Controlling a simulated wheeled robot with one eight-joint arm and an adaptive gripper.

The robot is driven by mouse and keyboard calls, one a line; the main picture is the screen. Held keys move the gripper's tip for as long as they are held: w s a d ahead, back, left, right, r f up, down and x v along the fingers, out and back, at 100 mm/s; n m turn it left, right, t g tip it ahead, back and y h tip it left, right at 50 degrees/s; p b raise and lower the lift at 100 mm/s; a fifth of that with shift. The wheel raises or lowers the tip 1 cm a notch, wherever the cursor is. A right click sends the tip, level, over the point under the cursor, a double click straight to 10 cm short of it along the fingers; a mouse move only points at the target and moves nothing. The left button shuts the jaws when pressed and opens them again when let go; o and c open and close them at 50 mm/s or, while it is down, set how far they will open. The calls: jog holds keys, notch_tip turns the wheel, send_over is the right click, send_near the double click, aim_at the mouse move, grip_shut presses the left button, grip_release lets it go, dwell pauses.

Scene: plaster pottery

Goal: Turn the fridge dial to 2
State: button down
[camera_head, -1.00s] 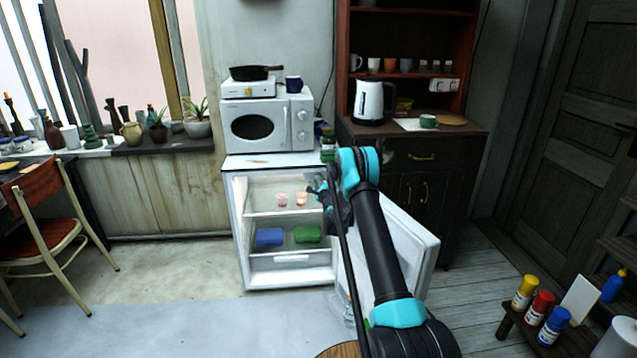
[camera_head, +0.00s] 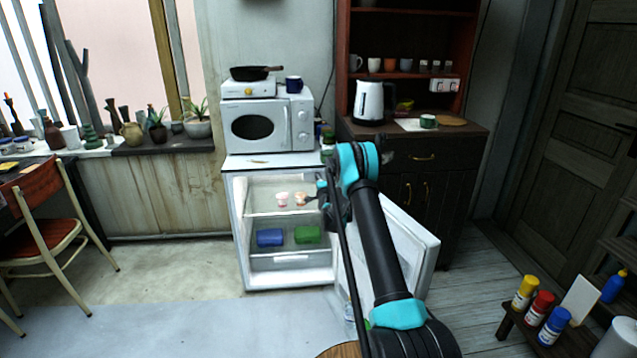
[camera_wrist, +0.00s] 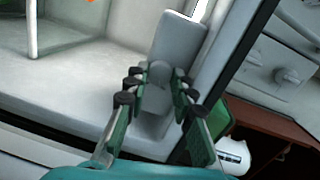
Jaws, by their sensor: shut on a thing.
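The small white fridge (camera_head: 238,235) stands open under the microwave, its door (camera_head: 418,245) swung out to the right. In the wrist view, a grey control box (camera_wrist: 180,38) is fixed to the fridge's inner side wall. The round grey dial (camera_wrist: 166,72) sits on this box. My gripper (camera_wrist: 161,76) has its fingers on both sides of the dial and is shut on it. In the head view, my gripper (camera_head: 322,192) is at the right side of the fridge opening. The arm hides the dial there. No numbers on the dial are readable.
Two small cups (camera_head: 291,199) stand on the upper shelf. A blue container (camera_head: 270,237) and a green container (camera_head: 307,234) sit lower down. A microwave (camera_head: 265,124) stands on top. The dark cabinet (camera_head: 450,200) is behind the open door.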

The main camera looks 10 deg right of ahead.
jog(key=shift+n, duration=0.8)
jog(key=c, duration=1.6)
grip_release()
jog(key=shift+s, duration=0.1)
jog(key=shift+o, duration=0.2)
